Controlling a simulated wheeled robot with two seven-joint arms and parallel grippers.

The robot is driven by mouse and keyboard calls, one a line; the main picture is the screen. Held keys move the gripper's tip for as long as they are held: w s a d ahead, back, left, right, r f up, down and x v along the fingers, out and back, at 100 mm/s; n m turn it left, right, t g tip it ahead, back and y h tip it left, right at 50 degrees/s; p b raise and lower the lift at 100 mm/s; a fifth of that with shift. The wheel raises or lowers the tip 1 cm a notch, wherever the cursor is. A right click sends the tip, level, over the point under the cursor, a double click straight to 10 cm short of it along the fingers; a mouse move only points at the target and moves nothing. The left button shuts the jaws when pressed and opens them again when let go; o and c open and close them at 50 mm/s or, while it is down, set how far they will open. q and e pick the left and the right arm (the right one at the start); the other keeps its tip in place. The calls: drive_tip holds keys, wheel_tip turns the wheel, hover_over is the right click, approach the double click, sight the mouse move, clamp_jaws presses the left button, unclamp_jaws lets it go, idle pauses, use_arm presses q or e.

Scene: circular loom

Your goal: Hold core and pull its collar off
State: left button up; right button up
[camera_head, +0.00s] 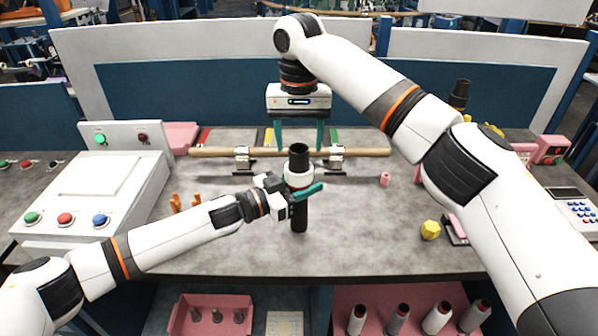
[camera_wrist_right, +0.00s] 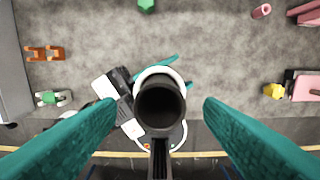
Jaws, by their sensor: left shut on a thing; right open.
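The core (camera_head: 299,218) is a black tube that stands upright over the grey table, with a dark open top. A white ring, which looks like its collar (camera_head: 299,176), sits around its upper part. My left gripper (camera_head: 304,193) is shut on the core just below the white ring, with its teal fingers across the tube. My right gripper (camera_head: 299,148) points down with its teal fingers apart and empty. In the right wrist view, the core's open top (camera_wrist_right: 160,103) lies between the spread fingers, apart from both, and the white ring (camera_wrist_right: 157,72) shows around it.
A wooden rod (camera_head: 215,152) in metal clamps lies across the back of the table. A white control box (camera_head: 95,180) stands at left. A yellow piece (camera_head: 430,230) lies at right. Pink trays with spools stand below the table's front edge. The table around the core is mostly clear.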

sight(299, 166)
drive_tip(key=shift+f, duration=3.6)
drive_tip(key=c, duration=0.8)
